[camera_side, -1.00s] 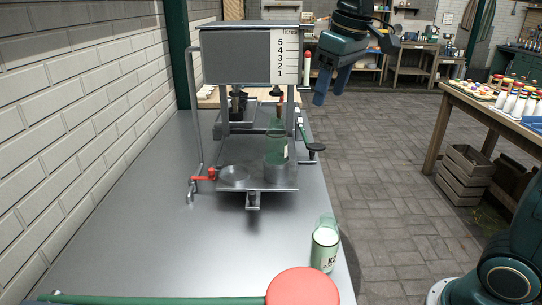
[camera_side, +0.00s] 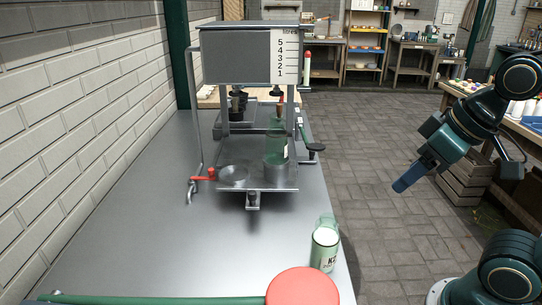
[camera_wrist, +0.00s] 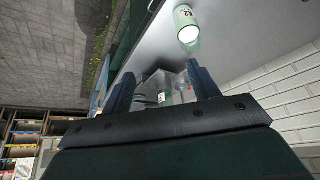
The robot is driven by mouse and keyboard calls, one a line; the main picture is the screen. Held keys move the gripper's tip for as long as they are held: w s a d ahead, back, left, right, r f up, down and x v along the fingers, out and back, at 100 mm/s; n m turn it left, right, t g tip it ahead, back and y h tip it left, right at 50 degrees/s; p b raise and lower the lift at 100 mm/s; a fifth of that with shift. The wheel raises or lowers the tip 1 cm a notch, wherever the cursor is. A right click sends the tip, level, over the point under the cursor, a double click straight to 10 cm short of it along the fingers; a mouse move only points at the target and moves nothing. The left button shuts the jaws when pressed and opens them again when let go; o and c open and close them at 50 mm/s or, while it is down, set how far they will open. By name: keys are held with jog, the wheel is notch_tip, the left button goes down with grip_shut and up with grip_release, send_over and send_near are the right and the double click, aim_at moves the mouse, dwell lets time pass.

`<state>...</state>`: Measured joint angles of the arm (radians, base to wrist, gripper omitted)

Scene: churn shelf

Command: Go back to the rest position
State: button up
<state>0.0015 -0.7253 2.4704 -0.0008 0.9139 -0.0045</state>
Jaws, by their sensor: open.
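My gripper (camera_side: 402,186) hangs over the stone floor to the right of the metal bench (camera_side: 120,225), clear of everything on it. Its fingers point down and left. In the wrist view my gripper (camera_wrist: 160,88) shows two dark blue fingers spread apart with nothing held between them. In the side view the fingers overlap and look like one.
The bench holds a metal stand with a litre-scale tank (camera_side: 238,58), a green bottle (camera_side: 277,140) and a red-handled tap (camera_side: 203,176). A wooden crate (camera_side: 466,180) is on the floor at right.

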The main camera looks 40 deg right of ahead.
jog(key=shift+s+f, duration=0.3)
dwell(0.4)
